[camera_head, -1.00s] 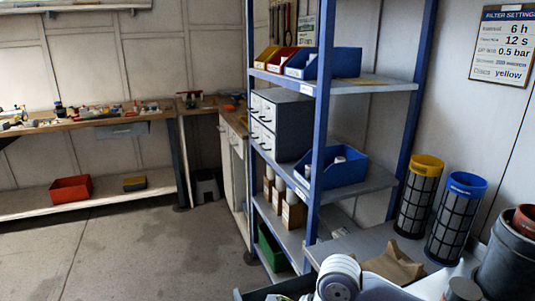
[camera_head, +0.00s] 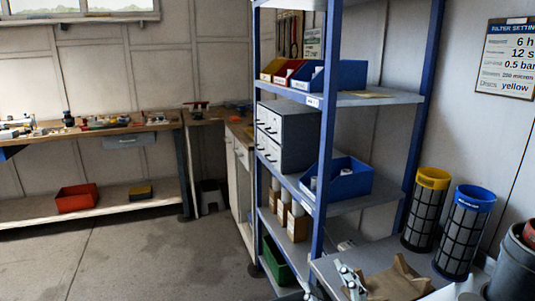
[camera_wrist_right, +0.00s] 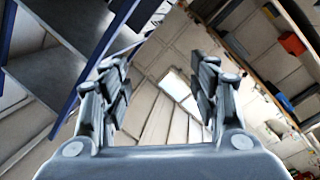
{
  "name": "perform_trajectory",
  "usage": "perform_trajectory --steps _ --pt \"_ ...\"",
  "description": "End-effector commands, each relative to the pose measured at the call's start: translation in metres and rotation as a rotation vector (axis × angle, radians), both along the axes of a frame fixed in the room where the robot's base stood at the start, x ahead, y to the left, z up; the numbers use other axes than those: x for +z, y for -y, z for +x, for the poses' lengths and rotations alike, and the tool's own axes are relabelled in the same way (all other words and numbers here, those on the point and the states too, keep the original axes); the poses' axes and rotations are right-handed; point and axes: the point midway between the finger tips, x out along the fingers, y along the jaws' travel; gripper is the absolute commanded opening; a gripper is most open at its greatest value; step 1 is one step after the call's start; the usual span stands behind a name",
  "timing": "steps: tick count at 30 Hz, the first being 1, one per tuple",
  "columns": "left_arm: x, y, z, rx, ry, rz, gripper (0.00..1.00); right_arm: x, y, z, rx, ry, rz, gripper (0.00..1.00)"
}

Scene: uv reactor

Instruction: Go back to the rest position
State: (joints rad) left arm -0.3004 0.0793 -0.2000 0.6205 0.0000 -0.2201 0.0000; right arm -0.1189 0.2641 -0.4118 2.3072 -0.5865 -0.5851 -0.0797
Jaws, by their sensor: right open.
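My right gripper (camera_head: 338,281) shows only in part at the bottom edge of the head view, in front of the blue-framed shelf. In the right wrist view the right gripper (camera_wrist_right: 160,85) has its two fingers wide apart with nothing between them. The wrist view looks past the fingers at a tilted wall and window. My left gripper is not in the head view.
The blue shelf (camera_head: 328,160) holds bins and a drawer unit (camera_head: 288,135). A yellow-topped filter (camera_head: 426,208) and a blue-topped filter (camera_head: 465,230) stand at the right, beside brown paper (camera_head: 400,280). A workbench (camera_head: 85,128) stands at the back left. Floor (camera_head: 140,255) there is clear.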

Motion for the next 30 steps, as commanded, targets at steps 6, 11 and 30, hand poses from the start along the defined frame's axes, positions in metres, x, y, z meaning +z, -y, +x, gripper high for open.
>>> perform_trajectory --steps 6,11,30 --pt "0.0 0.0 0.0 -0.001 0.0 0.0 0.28 -0.14 0.064 -0.064 -0.24 -0.581 0.246 0.56" --pt "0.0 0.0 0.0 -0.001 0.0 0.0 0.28 -0.206 0.079 -0.133 -0.35 -0.912 0.351 0.56" --pt "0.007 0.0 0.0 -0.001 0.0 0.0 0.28 -0.364 0.077 -0.233 -0.476 -1.39 0.433 0.56"
